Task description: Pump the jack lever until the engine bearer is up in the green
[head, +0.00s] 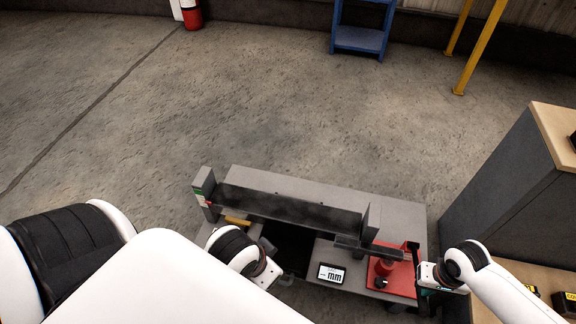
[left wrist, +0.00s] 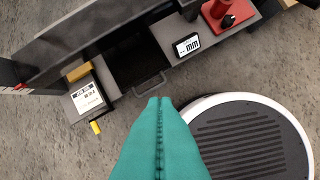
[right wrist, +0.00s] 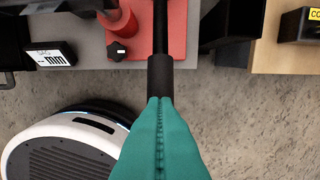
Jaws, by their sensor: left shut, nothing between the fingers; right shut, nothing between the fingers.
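The engine bearer (head: 290,212) is a long dark beam between two grey end posts. The left post carries a small white and green scale (head: 201,195) with a red mark; the bearer's level against it is too small to read. The red jack (head: 392,276) stands at the right end, its black lever (right wrist: 160,75) running toward my right gripper (right wrist: 160,100). The right gripper is shut and empty, its fingertips at the lever's grip end; contact is unclear. It also shows in the head view (head: 426,286). My left gripper (left wrist: 160,100) is shut and empty in front of the frame.
A display marked mm (head: 331,274) sits left of the jack; its figures are unreadable. A black knob (right wrist: 117,51) is on the jack's base. A grey cabinet (head: 497,190) with a wooden top stands at the right. Open concrete floor lies beyond the frame.

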